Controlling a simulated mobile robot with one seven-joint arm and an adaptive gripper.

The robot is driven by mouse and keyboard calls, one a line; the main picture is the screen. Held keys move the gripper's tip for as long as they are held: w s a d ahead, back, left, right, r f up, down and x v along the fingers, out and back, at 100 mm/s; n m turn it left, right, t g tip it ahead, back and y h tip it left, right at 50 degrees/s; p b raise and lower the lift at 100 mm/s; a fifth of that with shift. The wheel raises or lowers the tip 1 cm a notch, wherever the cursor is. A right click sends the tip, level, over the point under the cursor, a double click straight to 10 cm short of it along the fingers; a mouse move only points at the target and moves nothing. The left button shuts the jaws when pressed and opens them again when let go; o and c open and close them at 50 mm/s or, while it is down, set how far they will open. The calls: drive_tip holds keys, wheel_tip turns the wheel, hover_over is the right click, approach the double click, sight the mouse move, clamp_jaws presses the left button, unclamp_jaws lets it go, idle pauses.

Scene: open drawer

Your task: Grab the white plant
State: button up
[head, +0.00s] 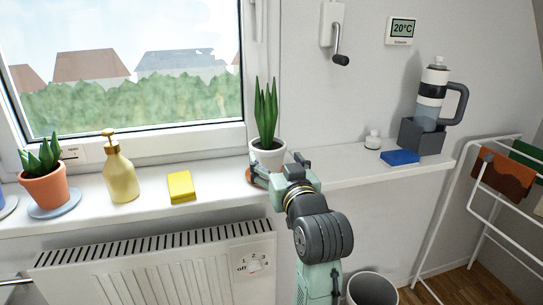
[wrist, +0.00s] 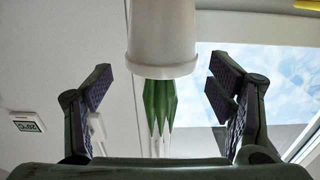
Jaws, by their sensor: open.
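The white plant is a tall green plant in a white pot (head: 268,153) on the windowsill, below the right edge of the window. My gripper (head: 272,170) is at the pot's front in the head view, with its fingers partly hidden. In the wrist view, which appears upside down, the white pot (wrist: 162,35) is centred, with its green leaves (wrist: 160,105) pointing down. The open fingers of my gripper (wrist: 162,90) stand to the left and right, with a visible gap between each finger and the plant.
On the sill (head: 225,185) are a yellow sponge (head: 181,186), a gold soap dispenser (head: 120,173) and an orange-potted plant (head: 47,186) to the left. A radiator (head: 150,270) is below.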

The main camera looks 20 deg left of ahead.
sight(268, 146)
drive_tip(key=o, duration=0.4)
drive_tip(key=x, duration=0.2)
drive_tip(key=shift+w+a+r, duration=0.1)
drive_tip(key=shift+w+a, duration=0.1)
drive_tip(key=shift+o, duration=0.3)
drive_tip(key=p+x, duration=0.2)
drive_tip(key=x, duration=0.3)
drive_tip(key=shift+s, duration=0.1)
drive_tip(key=shift+c, duration=0.4)
drive_tip(key=shift+r, duration=0.1)
drive_tip(key=c, duration=1.7)
